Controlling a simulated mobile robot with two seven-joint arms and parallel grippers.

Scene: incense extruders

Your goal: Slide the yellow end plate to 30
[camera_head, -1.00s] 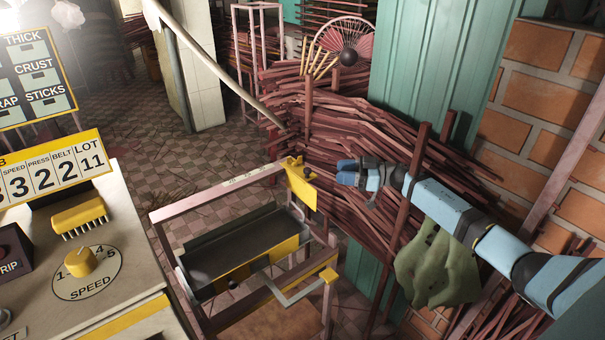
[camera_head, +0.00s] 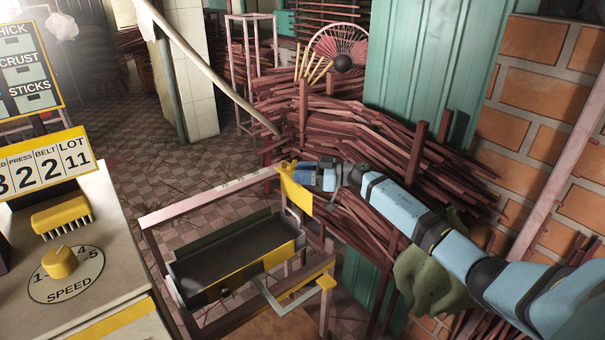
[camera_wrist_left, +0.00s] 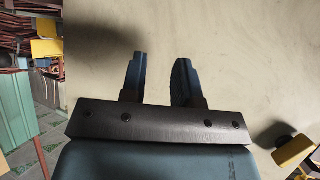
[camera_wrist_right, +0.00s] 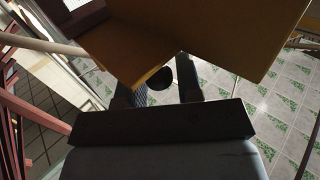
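The yellow end plate (camera_head: 297,194) hangs at the right end of the pale rail (camera_head: 205,199), which has small marks too fine to read. My right gripper (camera_head: 298,171) is at the plate's upper right side. In the right wrist view the plate (camera_wrist_right: 200,40) fills the top, and a dark round knob (camera_wrist_right: 160,84) lies between my right fingers (camera_wrist_right: 160,82). The fingers look apart, with a gap beside the knob. My left gripper (camera_wrist_left: 160,75) is open and empty over a cream surface (camera_wrist_left: 235,60); it is outside the head view.
A dark trough (camera_head: 235,258) lies in the frame below the rail. The control desk (camera_head: 110,245) with its speed knob (camera_head: 60,262) stands at left. Bundled red sticks (camera_head: 350,145) are behind the plate. A green cloth (camera_head: 425,278) hangs below my right arm.

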